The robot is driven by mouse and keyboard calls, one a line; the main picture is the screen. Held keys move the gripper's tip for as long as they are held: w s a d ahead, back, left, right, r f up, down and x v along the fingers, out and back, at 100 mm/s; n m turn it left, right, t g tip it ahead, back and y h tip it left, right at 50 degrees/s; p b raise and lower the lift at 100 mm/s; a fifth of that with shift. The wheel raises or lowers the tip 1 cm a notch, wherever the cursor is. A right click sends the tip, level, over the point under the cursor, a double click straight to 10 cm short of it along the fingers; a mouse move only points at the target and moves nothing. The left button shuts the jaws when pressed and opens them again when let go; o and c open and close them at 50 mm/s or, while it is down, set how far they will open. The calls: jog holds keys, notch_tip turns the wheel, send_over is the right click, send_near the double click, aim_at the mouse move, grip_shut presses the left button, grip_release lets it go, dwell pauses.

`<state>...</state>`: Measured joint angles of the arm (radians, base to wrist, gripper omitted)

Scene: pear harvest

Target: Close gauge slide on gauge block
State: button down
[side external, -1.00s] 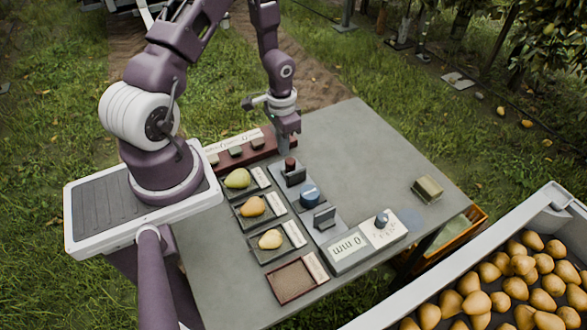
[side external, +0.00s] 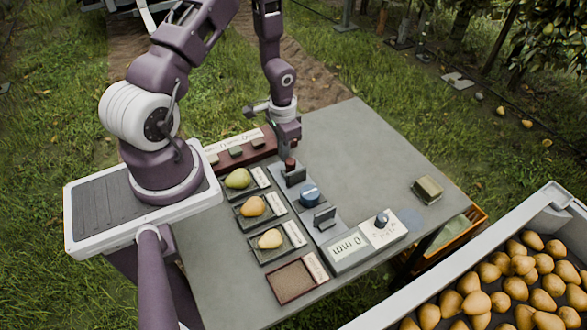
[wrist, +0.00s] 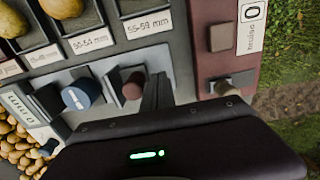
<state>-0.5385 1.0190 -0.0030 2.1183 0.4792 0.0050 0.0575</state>
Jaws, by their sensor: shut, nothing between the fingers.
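The gauge stands on the table with a dark fixed jaw (side external: 324,217) near its display. The blue round-topped gauge block (side external: 310,195) stands between that jaw and the gauge slide (side external: 294,176), a dark plate with a dark red knob behind it. A gap shows between block and slide. In the wrist view the block (wrist: 78,95) and the slide's knob (wrist: 132,84) are left of my fingers. My gripper (side external: 292,148) points down, shut and empty, just behind and above the knob. I cannot tell whether it touches the knob.
The display (side external: 348,251) reads 0 mm. Pears lie in trays (side external: 256,227) left of the gauge, and an empty tray (side external: 292,280) is in front. A maroon strip with small blocks (side external: 236,154) runs at the back left. The right of the table is mostly clear.

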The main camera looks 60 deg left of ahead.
jog(key=shift+d, duration=2.6)
dwell(0.8)
jog(key=shift+a, duration=0.15)
jog(key=shift+a, duration=0.3)
jog(key=shift+r, duration=4)
jog(key=shift+r, duration=0.1)
notch_tip(320, 180, up, 7)
jog(key=w+t+y, duration=0.1)
notch_tip(320, 180, up, 11)
jog(key=t, duration=0.1)
send_over(291, 162)
jog(key=s+d, duration=0.1)
jog(key=d, duration=0.3)
jog(key=s+d+r+t, duration=0.1)
jog(key=s+d+r, duration=0.3)
jog(key=s+r, duration=0.1)
jog(key=s+d+r+t+h, duration=0.1)
jog(key=s+d+r+t, duration=0.1)
jog(key=s+d+r, duration=0.2)
jog(key=s+r, duration=0.1)
jog(key=s, duration=0.2)
jog(key=shift+s+d+r+t, duration=0.15)
jog(key=shift+s+d+t, duration=0.15)
jog(key=shift+s, duration=0.1)
